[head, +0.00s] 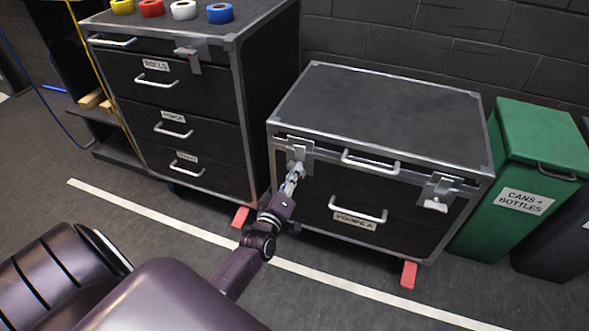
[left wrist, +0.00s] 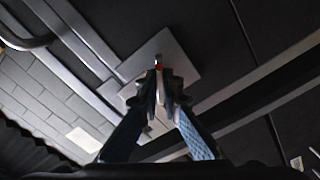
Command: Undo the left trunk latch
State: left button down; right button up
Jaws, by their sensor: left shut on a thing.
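The black trunk (head: 375,105) with metal edges stands on the floor at centre right. Its left latch (head: 300,152) is a metal plate on the front, near the upper left corner. My left gripper (head: 294,176) reaches up to this latch and is shut on its lower part. In the left wrist view, the two blue-grey fingers (left wrist: 160,88) close together in front of the pale latch plate (left wrist: 178,55). The fingers hide most of the gripped part, and a small red spot shows at their tips. The right latch (head: 438,190) hangs at the trunk's right front. My right gripper is not in view.
A taller drawer case (head: 262,75) with tape rolls on top stands left of the trunk. A green bin (head: 545,150) stands close on the right. Red feet (head: 408,275) stick out under the trunk. The floor in front, with a white line (head: 340,283), is clear.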

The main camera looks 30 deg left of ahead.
pick_arm(q)
jog(key=shift+r+m+p, duration=0.1)
jog(key=shift+m+p, duration=1.9)
jog(key=shift+m, duration=3.6)
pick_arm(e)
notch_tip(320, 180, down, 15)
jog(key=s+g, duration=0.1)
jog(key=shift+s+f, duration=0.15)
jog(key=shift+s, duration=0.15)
pick_arm(q)
jog(key=c, duration=2.1)
grip_release()
jog(key=shift+w, duration=0.1)
jog(key=v, duration=1.2)
